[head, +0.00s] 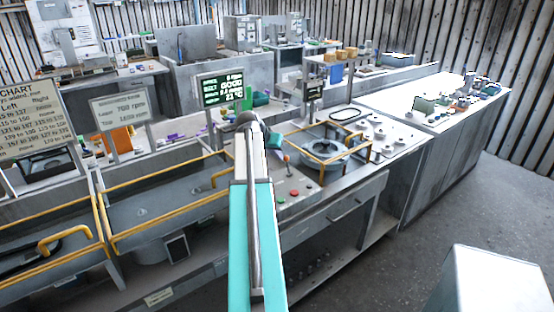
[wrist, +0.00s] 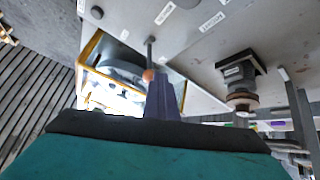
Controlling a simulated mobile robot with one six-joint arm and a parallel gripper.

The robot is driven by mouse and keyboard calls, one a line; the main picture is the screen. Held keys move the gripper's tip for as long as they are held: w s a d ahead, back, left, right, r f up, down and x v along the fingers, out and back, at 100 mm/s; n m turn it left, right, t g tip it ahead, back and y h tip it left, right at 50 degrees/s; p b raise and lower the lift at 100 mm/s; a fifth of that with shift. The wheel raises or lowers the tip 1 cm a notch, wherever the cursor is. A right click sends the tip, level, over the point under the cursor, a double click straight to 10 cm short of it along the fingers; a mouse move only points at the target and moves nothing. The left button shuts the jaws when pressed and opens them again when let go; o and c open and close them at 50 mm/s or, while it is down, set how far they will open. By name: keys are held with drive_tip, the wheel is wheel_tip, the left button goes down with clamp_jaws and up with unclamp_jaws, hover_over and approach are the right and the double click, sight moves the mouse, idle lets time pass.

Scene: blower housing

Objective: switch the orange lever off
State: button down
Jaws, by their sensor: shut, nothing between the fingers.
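The orange lever shows in the head view as a small orange-red knob (head: 286,158) on a thin stem. It rises from the grey control panel, just right of my arm. In the wrist view its round orange knob (wrist: 148,75) and dark stem appear just left of my fingertips. My gripper (wrist: 163,82) is shut and empty, its narrow grey fingers pointing toward the panel beside the knob. I cannot tell whether they touch it. In the head view I cannot make out my fingers clearly near the arm's far end.
Red and green buttons (head: 293,192) sit on the panel near the lever. A yellow-railed round housing (head: 325,157) stands to the right, and yellow rails (head: 160,180) run along the bench at left. A green-text display (head: 222,88) stands behind.

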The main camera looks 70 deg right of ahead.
drive_tip(key=shift+s+a+f+m+t+h+b, duration=0.1)
drive_tip(key=shift+s+a+m+t+h+b, duration=0.15)
drive_tip(key=shift+s+b, duration=0.35)
drive_tip(key=shift+s+a+m+t+h+b, duration=0.15)
drive_tip(key=shift+s+a+t+h+b, duration=0.15)
drive_tip(key=shift+s+b, duration=0.2)
drive_tip(key=s+t+h+b, duration=0.1)
drive_tip(key=b, duration=0.1)
drive_tip(key=s+a+m+t+b, duration=0.1)
drive_tip(key=b, duration=0.1)
drive_tip(key=shift+s+a+f+t+h, duration=0.1)
drive_tip(key=shift+s+a+t+h, duration=0.15)
drive_tip(key=shift+a+t+h, duration=0.1)
drive_tip(key=shift+s, duration=0.4)
drive_tip(key=shift+r, duration=0.2)
drive_tip(key=shift+w+r, duration=0.1)
drive_tip(key=shift+r, duration=0.6)
drive_tip(key=shift+p, duration=0.3)
